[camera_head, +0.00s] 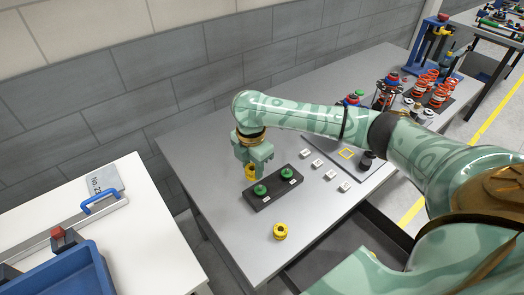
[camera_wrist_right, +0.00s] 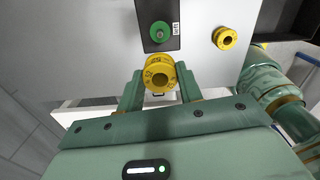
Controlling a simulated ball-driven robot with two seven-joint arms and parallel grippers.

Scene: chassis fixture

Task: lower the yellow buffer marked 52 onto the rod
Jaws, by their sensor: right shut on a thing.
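My right gripper (camera_head: 251,165) is shut on a yellow buffer (camera_head: 250,172), a ring with a centre hole. The bar carries two green round pieces (camera_head: 260,190), (camera_head: 287,173); one also shows in the right wrist view (camera_wrist_right: 160,31). I cannot make out a bare rod. A second yellow buffer (camera_head: 280,231) lies on the table in front of the bar. My left gripper is out of view.
Several small white tags (camera_head: 331,174) lie right of the bar, near a tray with a yellow square frame (camera_head: 347,154) and a dark cylinder (camera_head: 366,160). Red springs (camera_head: 440,95) stand far right. A white table with a blue bin (camera_head: 70,275) is at left.

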